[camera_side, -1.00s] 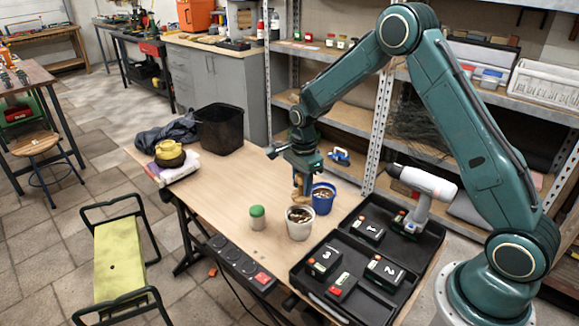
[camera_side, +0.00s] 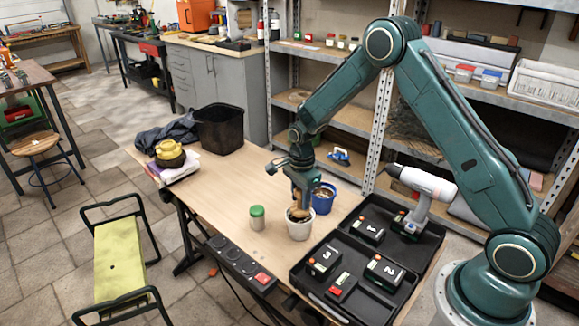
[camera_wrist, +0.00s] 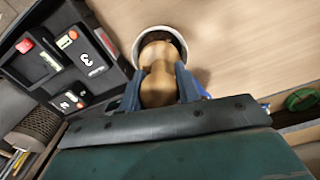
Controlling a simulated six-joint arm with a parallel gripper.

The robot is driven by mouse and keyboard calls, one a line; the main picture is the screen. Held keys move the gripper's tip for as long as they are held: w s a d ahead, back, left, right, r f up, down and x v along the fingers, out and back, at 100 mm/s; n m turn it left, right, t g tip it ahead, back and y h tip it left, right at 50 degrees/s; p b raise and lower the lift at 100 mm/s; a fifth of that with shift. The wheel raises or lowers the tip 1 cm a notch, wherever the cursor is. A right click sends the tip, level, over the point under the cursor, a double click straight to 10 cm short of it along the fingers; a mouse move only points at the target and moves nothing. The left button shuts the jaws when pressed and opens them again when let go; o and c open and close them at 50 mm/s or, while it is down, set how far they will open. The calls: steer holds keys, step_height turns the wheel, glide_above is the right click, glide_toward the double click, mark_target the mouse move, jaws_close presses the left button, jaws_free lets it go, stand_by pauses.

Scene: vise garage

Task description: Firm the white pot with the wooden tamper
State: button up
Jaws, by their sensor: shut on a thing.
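The white pot (camera_side: 299,230) stands upright on the wooden table, beside the black tray. My gripper (camera_side: 302,200) is above the pot, pointing down, and is shut on the wooden tamper (camera_side: 299,213). The tamper's lower end is at the pot's mouth and looks to be inside the rim. In the wrist view the tamper (camera_wrist: 160,70) covers most of the opening of the white pot (camera_wrist: 138,42). The soil under it is mostly hidden, so I cannot tell whether the tamper touches it.
A blue pot (camera_side: 324,198) stands close behind the white pot. A green-lidded jar (camera_side: 257,217) is to its left. The black tray (camera_side: 345,305) with battery packs and a white drill (camera_side: 424,188) lies right. The table's left middle is clear.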

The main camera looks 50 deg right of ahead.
mark_target(300, 204)
steer(key=shift+f, duration=1)
steer(key=shift+f, duration=0.55)
stand_by(1.3)
steer(key=shift+r, duration=0.2)
steer(key=shift+r, duration=3.35)
steer(key=shift+r, duration=0.15)
steer(key=shift+r, duration=2.85)
steer(key=shift+w+d, duration=0.1)
